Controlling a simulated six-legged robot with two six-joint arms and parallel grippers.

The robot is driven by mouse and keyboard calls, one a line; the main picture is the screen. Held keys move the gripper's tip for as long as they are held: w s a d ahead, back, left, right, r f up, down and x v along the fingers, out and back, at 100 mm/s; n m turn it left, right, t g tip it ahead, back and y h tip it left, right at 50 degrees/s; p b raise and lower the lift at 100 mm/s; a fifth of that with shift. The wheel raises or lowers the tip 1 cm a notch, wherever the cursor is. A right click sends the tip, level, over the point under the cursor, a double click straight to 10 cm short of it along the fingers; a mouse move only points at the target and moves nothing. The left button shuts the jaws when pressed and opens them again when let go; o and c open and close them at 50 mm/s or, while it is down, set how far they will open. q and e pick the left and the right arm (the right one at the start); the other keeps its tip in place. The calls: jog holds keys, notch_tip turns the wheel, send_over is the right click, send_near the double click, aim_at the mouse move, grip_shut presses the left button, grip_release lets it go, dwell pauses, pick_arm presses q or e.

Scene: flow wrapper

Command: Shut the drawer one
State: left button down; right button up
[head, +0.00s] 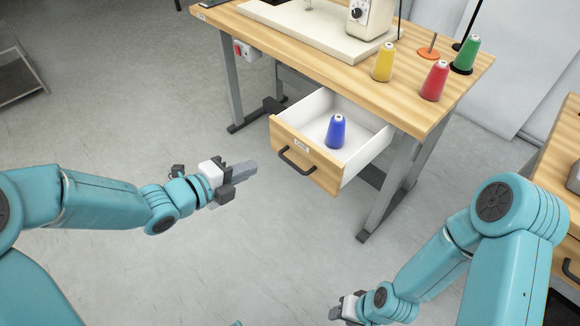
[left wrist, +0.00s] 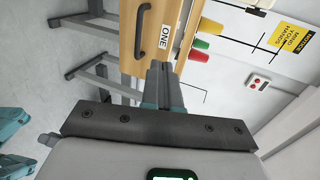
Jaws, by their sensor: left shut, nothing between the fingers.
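Drawer one (head: 318,171) stands pulled out from under the wooden sewing table, with a blue thread spool (head: 337,132) upright inside. Its wooden front has a dark handle (head: 297,160) and a small label. In the left wrist view the drawer front (left wrist: 152,62) reads "ONE" and its handle (left wrist: 140,30) shows beside the label. My left gripper (head: 252,167) is shut and empty, a little to the left of the drawer front, its fingers pointing toward it; the fingers also show in the left wrist view (left wrist: 159,68). My right gripper (head: 334,312) is low in the head view, away from the drawer; its fingers are unclear.
The table (head: 283,48) carries a white sewing machine (head: 310,30) and yellow (head: 384,62), red (head: 434,80) and green (head: 465,55) spools. A grey table leg (head: 386,190) stands right of the drawer. Another wooden unit (head: 562,160) is at the right edge. The floor before the drawer is clear.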

pick_arm(q)
jog(key=b, duration=0.1)
send_near(299, 145)
jog(key=x, duration=0.5)
jog(key=shift+d+f, duration=0.15)
jog(key=shift+d, duration=0.05)
jog(key=shift+w+d, duration=0.3)
jog(key=shift+w, duration=0.15)
